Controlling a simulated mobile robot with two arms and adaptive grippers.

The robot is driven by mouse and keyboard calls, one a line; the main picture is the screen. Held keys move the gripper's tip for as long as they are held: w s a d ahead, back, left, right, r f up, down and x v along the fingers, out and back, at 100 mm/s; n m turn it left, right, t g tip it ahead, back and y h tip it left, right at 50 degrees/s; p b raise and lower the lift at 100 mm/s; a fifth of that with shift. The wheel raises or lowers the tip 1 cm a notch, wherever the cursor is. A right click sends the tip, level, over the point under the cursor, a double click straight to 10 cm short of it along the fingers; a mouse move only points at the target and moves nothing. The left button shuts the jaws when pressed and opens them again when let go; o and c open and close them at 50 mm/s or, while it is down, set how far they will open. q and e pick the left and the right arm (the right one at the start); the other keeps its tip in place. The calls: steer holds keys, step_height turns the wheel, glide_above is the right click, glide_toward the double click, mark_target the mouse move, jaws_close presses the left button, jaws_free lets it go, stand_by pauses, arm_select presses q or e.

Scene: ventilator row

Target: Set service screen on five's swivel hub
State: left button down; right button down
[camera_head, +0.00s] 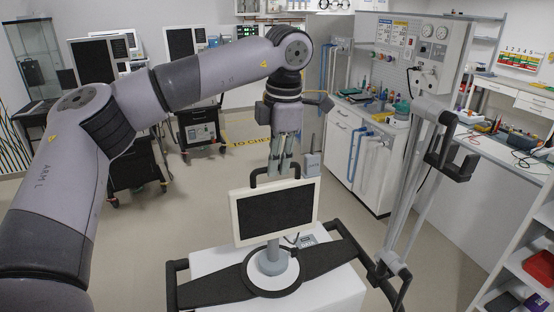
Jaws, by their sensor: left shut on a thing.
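The service screen (275,211) is a flat panel with a cream frame, a dark face and a dark loop handle on top. It is upright, slightly tilted sideways. My left gripper (280,165) points down and is shut on the handle. The swivel hub (273,262) is a grey collar on a round white disc with a black rim, on top of a white cart (325,293). The screen stands directly over the hub. Its lower edge hides where its stem meets the collar, so I cannot tell whether it is seated. My right gripper is not in view.
Black side rails (180,268) flank the cart. A grey pole (405,190) with black brackets rises at its right. A workbench (360,150) stands behind on the right, and shelves (525,265) at the far right. Other ventilators (195,120) stand at the back left; floor between is clear.

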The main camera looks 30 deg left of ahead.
arm_select(q)
steer(key=shift+f+b, duration=0.55)
steer(key=shift+f, duration=0.1)
stand_by(0.3)
stand_by(0.6)
